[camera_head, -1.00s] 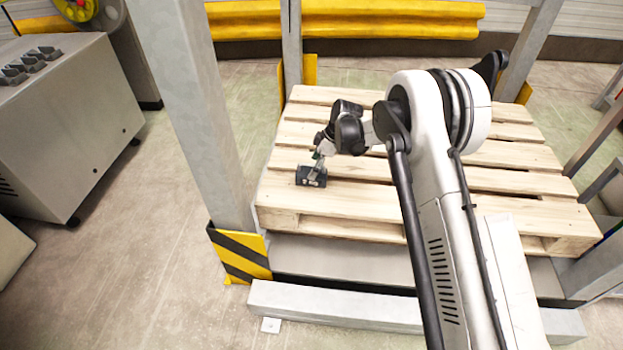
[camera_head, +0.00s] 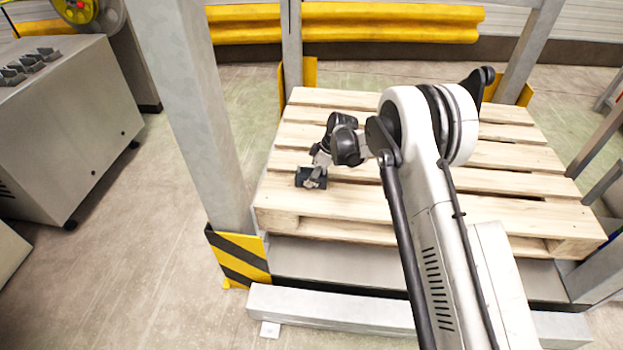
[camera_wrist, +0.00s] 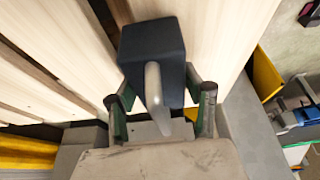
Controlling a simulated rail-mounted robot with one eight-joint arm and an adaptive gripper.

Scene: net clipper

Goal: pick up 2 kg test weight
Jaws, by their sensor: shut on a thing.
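The 2 kg test weight (camera_head: 308,181) is a dark block near the left front part of the wooden pallet. In the wrist view the weight (camera_wrist: 140,42) shows as a dark blue-black block with a pale metal handle bar. My gripper (camera_head: 316,173) reaches down to it from above. In the wrist view the fingers of my gripper (camera_wrist: 160,98) are on either side of the handle, shut on the weight. The fingers hide part of it. I cannot tell whether its underside touches the boards.
The slatted pallet (camera_head: 350,205) is otherwise clear around the weight. A grey upright post (camera_head: 190,120) with a yellow-black guard (camera_head: 238,258) stands close on the left. A grey beam (camera_head: 330,307) runs in front. A yellow barrier (camera_head: 390,22) is behind.

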